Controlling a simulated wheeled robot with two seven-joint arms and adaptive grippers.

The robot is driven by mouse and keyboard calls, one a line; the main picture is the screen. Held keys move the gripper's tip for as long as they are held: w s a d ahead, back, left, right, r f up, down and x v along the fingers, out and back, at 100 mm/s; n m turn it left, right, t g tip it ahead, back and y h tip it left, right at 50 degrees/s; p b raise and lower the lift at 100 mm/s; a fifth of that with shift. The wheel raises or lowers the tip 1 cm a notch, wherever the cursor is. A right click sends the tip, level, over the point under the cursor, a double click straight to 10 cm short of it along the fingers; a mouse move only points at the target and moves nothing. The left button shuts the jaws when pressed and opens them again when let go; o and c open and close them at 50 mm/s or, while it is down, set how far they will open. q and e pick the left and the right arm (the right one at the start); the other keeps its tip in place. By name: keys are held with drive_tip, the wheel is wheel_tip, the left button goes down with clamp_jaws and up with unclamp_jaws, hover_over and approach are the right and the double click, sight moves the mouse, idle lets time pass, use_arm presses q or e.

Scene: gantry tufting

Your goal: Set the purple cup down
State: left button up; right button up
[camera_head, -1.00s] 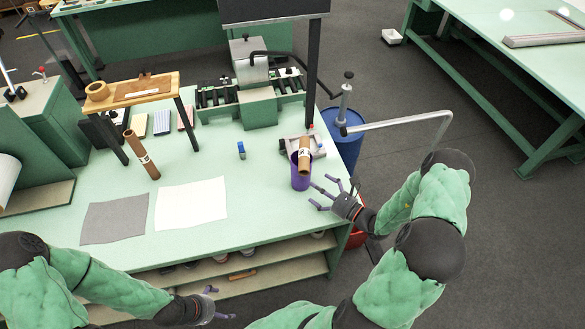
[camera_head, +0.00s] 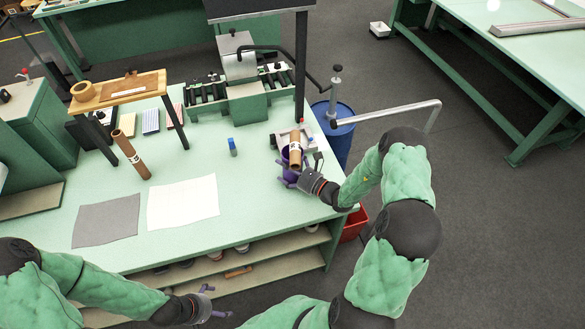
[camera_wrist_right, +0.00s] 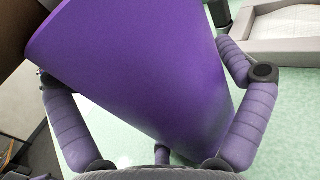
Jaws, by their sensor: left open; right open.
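The purple cup (camera_head: 286,175) stands on the green table near its right end, with a brown cardboard tube (camera_head: 295,152) rising out of it. In the right wrist view the cup (camera_wrist_right: 145,70) fills the middle, between the spread fingers. My right gripper (camera_head: 293,180) is open around the cup in the head view. In the wrist view (camera_wrist_right: 160,115) its fingers lie on both sides of the cup; whether they touch it I cannot tell. My left gripper (camera_head: 212,303) is open and empty, low in front of the table.
A white sheet (camera_head: 182,202) and a grey sheet (camera_head: 106,221) lie on the table (camera_head: 215,165). A small blue bottle (camera_head: 233,147) stands left of the cup. A dark post and a blue barrel (camera_head: 338,140) are behind it.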

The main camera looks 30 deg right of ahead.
sight(293, 158)
drive_tip(key=c, duration=1)
drive_tip(key=shift+r, duration=0.15)
drive_tip(key=shift+r, duration=0.5)
drive_tip(key=s+r, duration=0.1)
drive_tip(key=r, duration=0.1)
drive_tip(key=s+r+p, duration=0.1)
drive_tip(key=r, duration=0.1)
drive_tip(key=s+r+p, duration=0.1)
drive_tip(key=s+r, duration=0.1)
drive_tip(key=r, duration=0.1)
drive_tip(key=shift+s+d+r, duration=0.1)
drive_tip(key=shift+d, duration=0.1)
drive_tip(key=shift+s+d+r+p, duration=0.15)
drive_tip(key=shift+s+r, duration=0.6)
drive_tip(key=shift+s, duration=0.9)
drive_tip(key=shift+s+a+r+p, duration=0.15)
drive_tip(key=shift+s+r, duration=0.65)
drive_tip(key=shift+s, duration=0.8)
drive_tip(key=shift+s+d+r+p, duration=0.15)
drive_tip(key=shift+s+r, duration=0.6)
drive_tip(key=shift+s, duration=0.9)
